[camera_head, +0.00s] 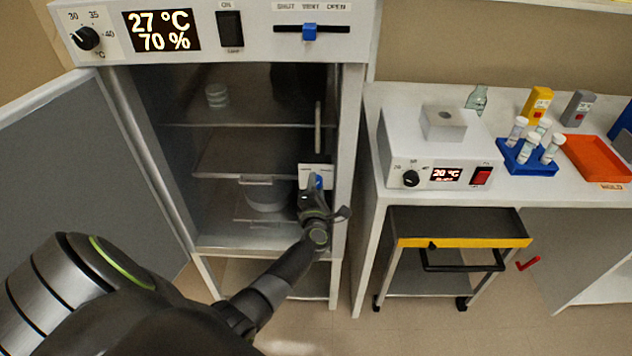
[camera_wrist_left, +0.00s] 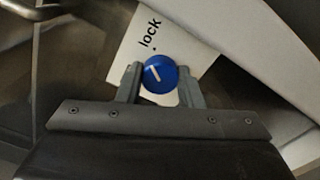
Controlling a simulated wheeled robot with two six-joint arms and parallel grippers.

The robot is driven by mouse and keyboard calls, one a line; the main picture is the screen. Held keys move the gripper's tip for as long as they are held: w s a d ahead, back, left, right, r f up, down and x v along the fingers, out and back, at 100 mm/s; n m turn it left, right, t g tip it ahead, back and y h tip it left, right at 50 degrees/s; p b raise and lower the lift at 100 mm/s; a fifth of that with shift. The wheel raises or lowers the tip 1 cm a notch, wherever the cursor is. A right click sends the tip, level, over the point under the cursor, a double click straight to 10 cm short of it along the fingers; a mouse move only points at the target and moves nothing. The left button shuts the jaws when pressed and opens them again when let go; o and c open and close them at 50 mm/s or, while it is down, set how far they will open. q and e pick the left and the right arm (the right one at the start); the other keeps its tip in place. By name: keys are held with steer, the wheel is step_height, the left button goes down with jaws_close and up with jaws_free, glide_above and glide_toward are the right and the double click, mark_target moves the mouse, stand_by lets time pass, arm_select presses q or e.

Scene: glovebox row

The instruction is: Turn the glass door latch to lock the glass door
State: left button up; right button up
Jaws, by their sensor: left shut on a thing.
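The glass door (camera_head: 240,150) stands closed across the cabinet front, with shelves visible behind it. Its latch is a blue round knob (camera_head: 318,181) on a white plate at the door's right edge. In the left wrist view the blue knob (camera_wrist_left: 160,74) has a short white line, and the word "lock" (camera_wrist_left: 149,33) with a dot beside it is on the plate. My left gripper (camera_head: 317,188) has its two fingers on either side of the knob, shut on it; the wrist view shows the fingers (camera_wrist_left: 160,82) too. My right gripper is not in view.
The solid outer door (camera_head: 75,165) is swung open to the left. A vertical handle bar (camera_head: 318,127) stands above the latch. A bench (camera_head: 365,165) with a heater block (camera_head: 440,140) and blue tube rack (camera_head: 526,160) is on the right, with a cart (camera_head: 455,225) below.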

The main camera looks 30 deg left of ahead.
arm_select(q)
steer(key=shift+m+p, duration=0.45)
steer(key=shift+m, duration=0.55)
steer(key=o, duration=1)
steer(key=shift+c, duration=0.2)
steer(key=b+v, duration=0.1)
steer(key=v, duration=1.6)
steer(key=shift+s+b, duration=0.2)
steer(key=shift+b, duration=0.1)
steer(key=shift+f, duration=0.15)
